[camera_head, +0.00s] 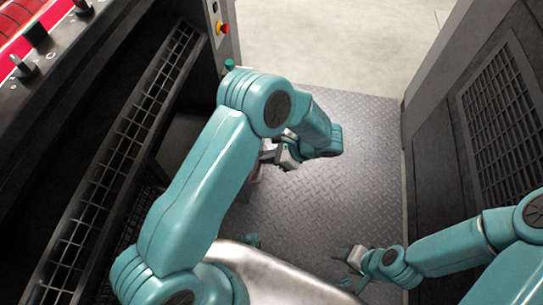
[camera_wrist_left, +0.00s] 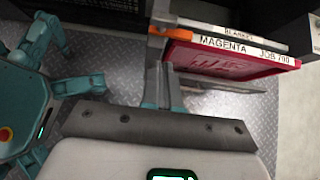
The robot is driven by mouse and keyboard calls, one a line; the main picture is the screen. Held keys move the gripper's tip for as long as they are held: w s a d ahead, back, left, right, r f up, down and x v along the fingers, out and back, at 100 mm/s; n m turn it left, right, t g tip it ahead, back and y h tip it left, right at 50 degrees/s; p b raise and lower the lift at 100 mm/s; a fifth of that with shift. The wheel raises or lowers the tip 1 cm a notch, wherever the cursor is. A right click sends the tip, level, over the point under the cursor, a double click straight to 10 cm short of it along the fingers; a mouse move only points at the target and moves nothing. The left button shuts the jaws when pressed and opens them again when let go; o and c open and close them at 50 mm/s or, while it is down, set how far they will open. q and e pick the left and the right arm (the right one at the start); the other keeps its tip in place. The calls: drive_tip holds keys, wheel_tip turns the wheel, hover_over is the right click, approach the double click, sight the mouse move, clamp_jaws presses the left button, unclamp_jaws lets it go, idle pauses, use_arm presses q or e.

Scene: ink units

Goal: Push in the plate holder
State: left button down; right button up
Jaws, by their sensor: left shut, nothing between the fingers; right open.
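The plate holder (camera_wrist_left: 230,63) shows in the left wrist view as a red slab labelled "MAGENTA JOB 790", jutting out over the floor. Just above it is a pale slab labelled "BLANKET" (camera_wrist_left: 228,33). My left gripper (camera_wrist_left: 158,40) is shut and empty, its fingers at the left end of these slabs; I cannot tell whether they touch. In the head view my left gripper (camera_head: 283,155) is beyond the bent left arm, beside the dark machine on the left, and the plate holder is not recognisable. My right gripper (camera_head: 352,256) is open and empty, low over the floor.
A dark machine with a slatted rack (camera_head: 125,145) stands on the left, with a red and yellow button (camera_head: 222,27) on its end. A grey cabinet with a vent grille (camera_head: 503,115) stands on the right. The diamond-plate floor (camera_head: 370,140) between is clear.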

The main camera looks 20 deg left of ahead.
use_arm(q)
drive_tip(key=s+a+f, duration=0.1)
drive_tip(key=a+f, duration=0.2)
drive_tip(key=a, duration=0.4)
drive_tip(key=shift+s+a+f+b, duration=0.15)
drive_tip(key=shift+s+f+b, duration=0.05)
drive_tip(key=shift+s+b, duration=0.25)
drive_tip(key=s+a+b, duration=0.2)
drive_tip(key=s+a, duration=0.1)
drive_tip(key=a, duration=1)
drive_tip(key=s+a+b, duration=0.2)
drive_tip(key=s+a, duration=0.1)
drive_tip(key=a, duration=1.1)
drive_tip(key=shift+s+a+b, duration=0.15)
drive_tip(key=shift+s+b, duration=0.15)
drive_tip(key=shift+b, duration=0.1)
